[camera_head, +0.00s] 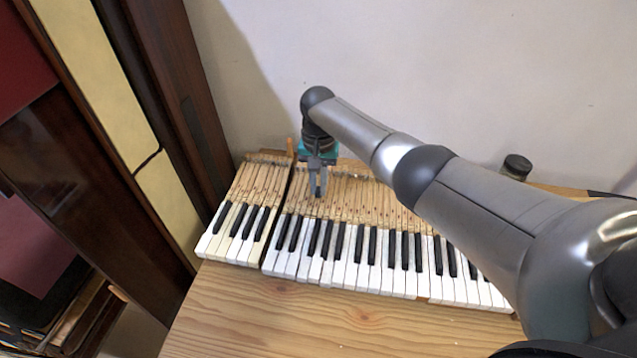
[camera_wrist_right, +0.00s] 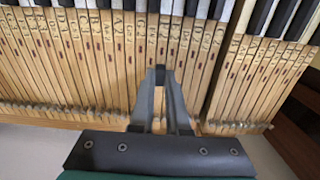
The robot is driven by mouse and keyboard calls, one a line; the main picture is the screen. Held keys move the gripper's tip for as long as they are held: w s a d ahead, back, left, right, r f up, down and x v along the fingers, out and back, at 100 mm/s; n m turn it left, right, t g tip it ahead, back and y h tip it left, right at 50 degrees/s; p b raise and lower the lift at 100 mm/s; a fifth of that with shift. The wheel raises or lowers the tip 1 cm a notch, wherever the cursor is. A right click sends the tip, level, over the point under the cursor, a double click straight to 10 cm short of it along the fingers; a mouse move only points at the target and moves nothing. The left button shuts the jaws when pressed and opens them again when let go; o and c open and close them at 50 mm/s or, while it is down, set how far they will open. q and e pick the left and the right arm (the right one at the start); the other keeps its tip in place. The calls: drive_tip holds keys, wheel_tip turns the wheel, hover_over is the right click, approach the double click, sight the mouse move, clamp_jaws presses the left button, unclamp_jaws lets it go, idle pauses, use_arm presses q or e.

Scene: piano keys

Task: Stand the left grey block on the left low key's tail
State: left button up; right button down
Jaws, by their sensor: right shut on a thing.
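My right gripper (camera_head: 318,194) points down over the wooden key tails, just right of the gap between the two groups of keys. In the wrist view its fingers (camera_wrist_right: 160,80) come together at the tips, shut on a small dark grey block (camera_wrist_right: 160,74) that the fingers mostly hide. The key tails (camera_wrist_right: 105,65) are bare wood with letters and small dark marks. I cannot tell which key is the low one, or whether the block touches a tail. My left gripper is not in view.
White and black key fronts (camera_head: 345,262) line the near side, with bare wooden table (camera_head: 290,320) in front. A dark round object (camera_head: 516,166) stands at the back right. A dark wooden cabinet (camera_head: 190,110) stands at the left, and a pale wall (camera_head: 440,70) rises behind.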

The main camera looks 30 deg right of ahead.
drive_tip(key=shift+p, duration=0.3)
drive_tip(key=shift+f, duration=0.4)
idle(0.9)
drive_tip(key=c, duration=1.2)
unclamp_jaws()
drive_tip(key=shift+c, duration=0.2)
drive_tip(key=shift+r, duration=0.1)
drive_tip(key=shift+r+p, duration=1.05)
drive_tip(key=shift+p, duration=0.25)
